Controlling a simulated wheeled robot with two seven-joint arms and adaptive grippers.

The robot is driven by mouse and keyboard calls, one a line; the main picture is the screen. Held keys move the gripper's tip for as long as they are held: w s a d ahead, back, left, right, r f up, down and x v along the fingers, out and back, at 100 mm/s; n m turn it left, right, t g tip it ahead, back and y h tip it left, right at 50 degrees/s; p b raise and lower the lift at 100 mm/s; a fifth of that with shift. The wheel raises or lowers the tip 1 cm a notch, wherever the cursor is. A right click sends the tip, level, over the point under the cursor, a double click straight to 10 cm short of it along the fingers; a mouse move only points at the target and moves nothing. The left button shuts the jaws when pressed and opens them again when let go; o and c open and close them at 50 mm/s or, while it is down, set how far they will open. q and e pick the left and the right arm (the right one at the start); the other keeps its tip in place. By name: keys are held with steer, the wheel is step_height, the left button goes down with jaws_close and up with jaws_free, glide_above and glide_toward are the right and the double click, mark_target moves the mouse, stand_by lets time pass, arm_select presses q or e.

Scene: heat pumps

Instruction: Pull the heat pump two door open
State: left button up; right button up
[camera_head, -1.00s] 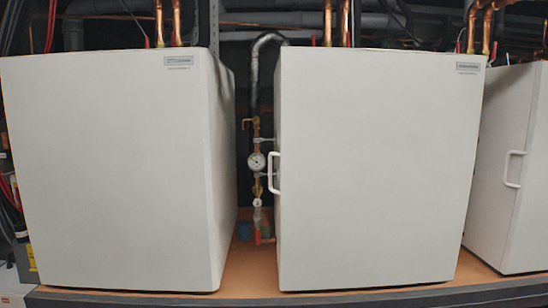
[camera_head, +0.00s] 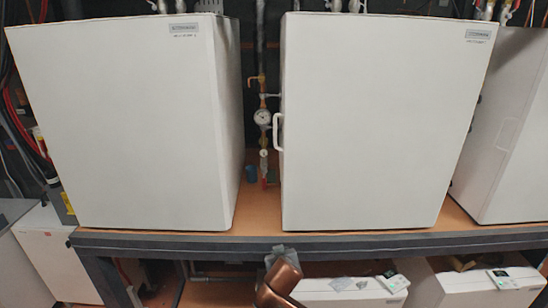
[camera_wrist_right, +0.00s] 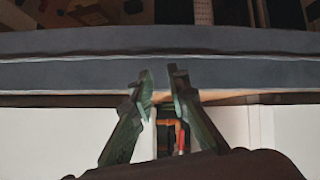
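Three white heat pump cabinets stand side by side on a shelf. The middle cabinet (camera_head: 375,125) has a closed front door with a white vertical handle (camera_head: 278,132) at its left edge; its small label is too blurred to read the number. My right gripper (camera_head: 270,258) shows at the bottom centre of the head view, in front of and below the shelf edge, clear of the handle. In the right wrist view its two fingers (camera_wrist_right: 163,90) are apart with nothing between them, facing the shelf edge. My left gripper is not in view.
The left cabinet (camera_head: 120,125) and right cabinet (camera_head: 500,125) flank the middle one. The shelf's dark front edge (camera_head: 170,243) runs across. Pipework with a gauge (camera_head: 262,117) stands in the gap left of the handle. White boxes (camera_head: 350,290) sit below the shelf.

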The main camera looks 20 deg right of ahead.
steer(key=w+a+r+m+t+h, duration=0.1)
steer(key=w+r, duration=0.2)
steer(key=r, duration=0.6)
steer(key=w+a+r+m+t+h, duration=0.1)
steer(key=w+r+t, duration=0.1)
steer(key=r, duration=0.7)
steer(key=m+t+h, duration=0.2)
steer(key=m+h, duration=0.2)
glide_toward(275, 125)
steer(key=shift+n+y, duration=0.3)
steer(key=p+x, duration=0.3)
steer(key=x, duration=0.4)
steer(key=shift+d+r, duration=0.2)
steer(key=shift+d, duration=0.05)
steer(key=shift+w+d+f, duration=0.15)
steer(key=shift+w+d, duration=0.05)
steer(key=shift+w, duration=0.3)
steer(key=shift+c, duration=0.6)
jaws_close()
